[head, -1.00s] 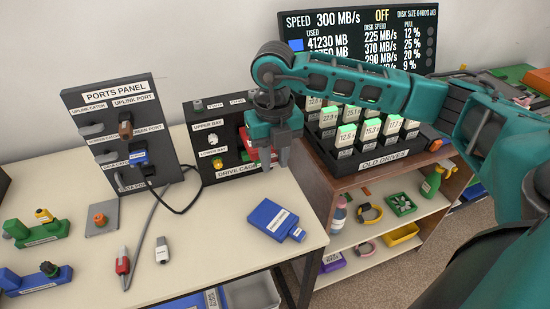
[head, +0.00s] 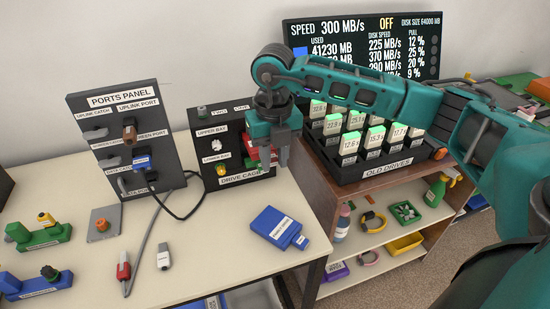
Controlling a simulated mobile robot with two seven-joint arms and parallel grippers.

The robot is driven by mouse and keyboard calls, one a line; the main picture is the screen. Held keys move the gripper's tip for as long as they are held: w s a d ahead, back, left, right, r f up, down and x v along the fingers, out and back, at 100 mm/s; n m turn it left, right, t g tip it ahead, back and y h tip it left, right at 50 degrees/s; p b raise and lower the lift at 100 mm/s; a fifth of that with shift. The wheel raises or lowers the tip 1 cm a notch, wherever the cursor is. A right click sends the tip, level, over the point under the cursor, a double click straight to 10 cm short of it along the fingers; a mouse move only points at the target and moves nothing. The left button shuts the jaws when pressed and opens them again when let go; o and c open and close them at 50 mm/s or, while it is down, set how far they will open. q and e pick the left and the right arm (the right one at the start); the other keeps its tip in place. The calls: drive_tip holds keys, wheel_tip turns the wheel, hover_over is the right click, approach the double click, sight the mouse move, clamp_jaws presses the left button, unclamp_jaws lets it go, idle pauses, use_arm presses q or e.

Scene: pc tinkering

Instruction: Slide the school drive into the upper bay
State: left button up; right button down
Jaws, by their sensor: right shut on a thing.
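The black drive cage (head: 197,118) stands on the table, with labels for an upper bay and a lower bay on its front. My right gripper (head: 283,156) is at the right part of the cage front, shut on a red drive (head: 266,158). The red drive is mostly hidden behind the gripper, and its label cannot be read. I cannot tell how far it is inside a bay. A blue drive (head: 272,224) lies flat on the table in front of the cage; its label is too small to read. My left gripper is not in view.
The ports panel (head: 108,140) stands left of the cage, with cables running onto the table. A rack of old drives (head: 350,174) stands on the shelf to the right. A green part (head: 42,236) and a grey connector (head: 164,257) lie on the table.

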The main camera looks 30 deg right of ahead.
drive_tip(key=shift+w+d, duration=0.15)
drive_tip(key=shift+w, duration=0.4)
drive_tip(key=shift+w+d+b, duration=0.2)
drive_tip(key=shift+w+b, duration=0.05)
drive_tip(key=shift+w, duration=0.5)
drive_tip(key=shift+w+d+b, duration=0.15)
drive_tip(key=shift+w+b, duration=0.05)
drive_tip(key=shift+w, duration=0.55)
drive_tip(key=shift+w+d, duration=0.25)
drive_tip(key=shift+w, duration=0.75)
drive_tip(key=c, duration=0.8)
unclamp_jaws()
drive_tip(key=shift+r, duration=0.1)
wheel_tip(320, 180, up, 5)
drive_tip(key=p, duration=0.3)
drive_tip(key=shift+p, duration=0.35)
